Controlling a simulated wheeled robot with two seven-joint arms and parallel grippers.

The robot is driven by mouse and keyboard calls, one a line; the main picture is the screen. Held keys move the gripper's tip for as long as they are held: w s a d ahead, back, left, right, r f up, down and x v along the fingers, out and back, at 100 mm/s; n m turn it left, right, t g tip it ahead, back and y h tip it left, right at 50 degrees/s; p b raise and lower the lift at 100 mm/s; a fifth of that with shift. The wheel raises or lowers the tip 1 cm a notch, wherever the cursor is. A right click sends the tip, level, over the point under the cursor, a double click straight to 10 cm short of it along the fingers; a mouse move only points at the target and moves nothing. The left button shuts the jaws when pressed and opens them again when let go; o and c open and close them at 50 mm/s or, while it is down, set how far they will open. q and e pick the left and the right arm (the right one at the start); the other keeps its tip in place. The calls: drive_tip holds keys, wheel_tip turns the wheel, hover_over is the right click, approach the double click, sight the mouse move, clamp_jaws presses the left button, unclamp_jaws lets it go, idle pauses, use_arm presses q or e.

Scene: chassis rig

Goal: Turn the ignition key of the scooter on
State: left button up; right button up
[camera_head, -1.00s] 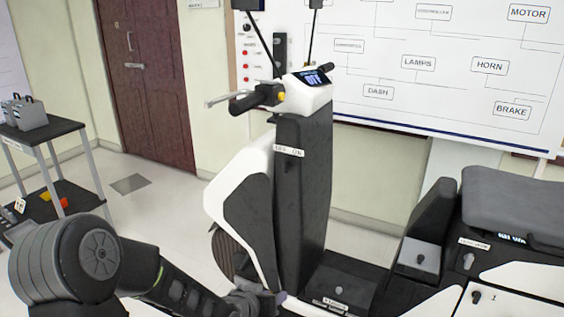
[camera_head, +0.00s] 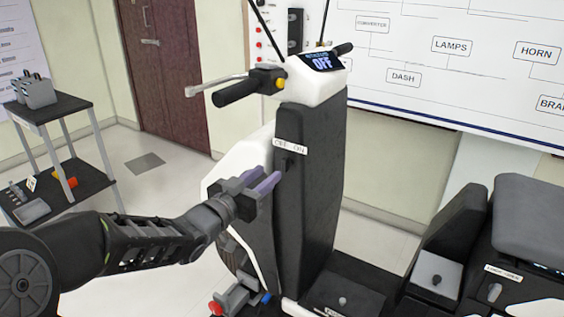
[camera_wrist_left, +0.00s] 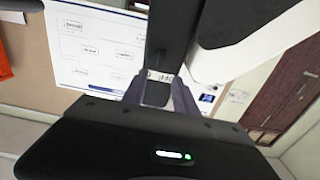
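The white and black scooter (camera_head: 305,190) stands upright in the middle of the head view. Its dash display (camera_head: 321,62) reads OFF. The dark ignition key (camera_head: 286,163) sits on the black front column, just under the white OFF/ON label (camera_head: 290,147). My left gripper (camera_head: 277,174) is open, its two purple fingers pointing at the key with the tips close to it. In the left wrist view the dark key (camera_wrist_left: 157,93) shows between the two spread fingers, below the label (camera_wrist_left: 160,76). I cannot tell whether the fingers touch it. My right gripper is not in view.
The handlebar grip (camera_head: 236,91) and brake lever are above my left gripper. A grey fixture with red and blue ends (camera_head: 238,297) stands low beside the scooter. A dark shelf cart (camera_head: 60,107) is at the left. The wiring board (camera_head: 420,60) is behind.

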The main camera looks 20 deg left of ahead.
sight(283, 161)
use_arm(q)
drive_tip(key=w, duration=0.5)
drive_tip(key=w+d+p, duration=0.1)
drive_tip(key=w, duration=0.1)
drive_tip(key=shift+w, duration=0.35)
drive_tip(key=shift+c, duration=0.4)
clamp_jaws()
